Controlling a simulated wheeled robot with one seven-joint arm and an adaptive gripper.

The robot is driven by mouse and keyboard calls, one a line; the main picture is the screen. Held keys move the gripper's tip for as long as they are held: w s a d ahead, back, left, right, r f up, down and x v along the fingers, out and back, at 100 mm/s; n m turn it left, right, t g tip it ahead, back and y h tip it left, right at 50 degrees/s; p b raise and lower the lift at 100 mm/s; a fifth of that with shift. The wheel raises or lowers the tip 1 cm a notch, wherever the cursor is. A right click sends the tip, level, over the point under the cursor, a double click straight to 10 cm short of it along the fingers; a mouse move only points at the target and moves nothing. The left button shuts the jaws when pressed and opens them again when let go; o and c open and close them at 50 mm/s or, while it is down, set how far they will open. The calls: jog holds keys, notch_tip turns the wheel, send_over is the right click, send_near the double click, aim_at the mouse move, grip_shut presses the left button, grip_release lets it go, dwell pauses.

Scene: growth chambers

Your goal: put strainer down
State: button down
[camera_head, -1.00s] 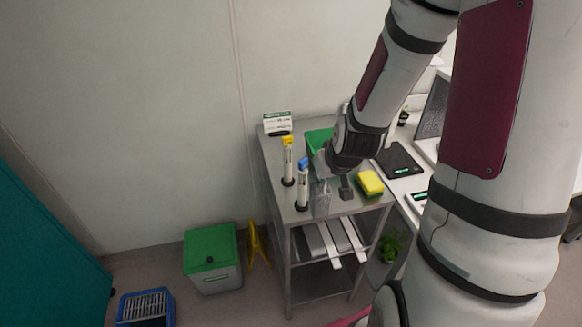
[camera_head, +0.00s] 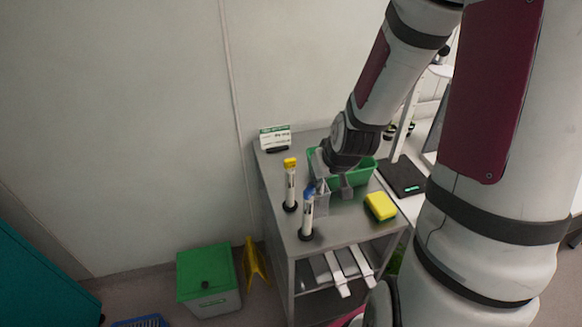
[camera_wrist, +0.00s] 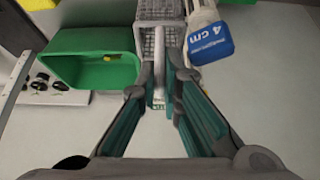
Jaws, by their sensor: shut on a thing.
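The strainer is a grey mesh basket. In the wrist view the strainer (camera_wrist: 160,38) is beyond my fingertips, with its pale handle running back between them. My gripper (camera_wrist: 165,78) is shut on this handle. In the head view the strainer (camera_head: 322,197) shows beside my gripper (camera_head: 334,188), over the grey metal table (camera_head: 345,222). It is just right of the blue-capped tube. I cannot tell whether its bottom touches the tabletop.
A blue-capped tube (camera_head: 307,215) and a yellow-capped tube (camera_head: 290,185) stand left of the strainer. A green bin (camera_head: 358,172) is behind my gripper. A yellow-green sponge (camera_head: 380,206) lies to the right. A label stand (camera_head: 275,138) is at the back left.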

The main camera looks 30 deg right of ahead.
jog(key=shift+w+f+b, duration=0.25)
jog(key=shift+w+b, duration=0.45)
jog(key=shift+w, duration=0.4)
jog(key=w+f, duration=0.2)
jog(key=w, duration=0.4)
jog(key=w+f+b, duration=0.1)
jog(key=w+f, duration=0.1)
jog(key=w, duration=0.4)
jog(key=shift+w+d+f, duration=0.25)
jog(key=shift+w+d, duration=0.05)
jog(key=shift+w, duration=0.05)
jog(key=shift+f, duration=0.15)
jog(key=c, duration=1.8)
grip_release()
jog(key=shift+o, duration=0.2)
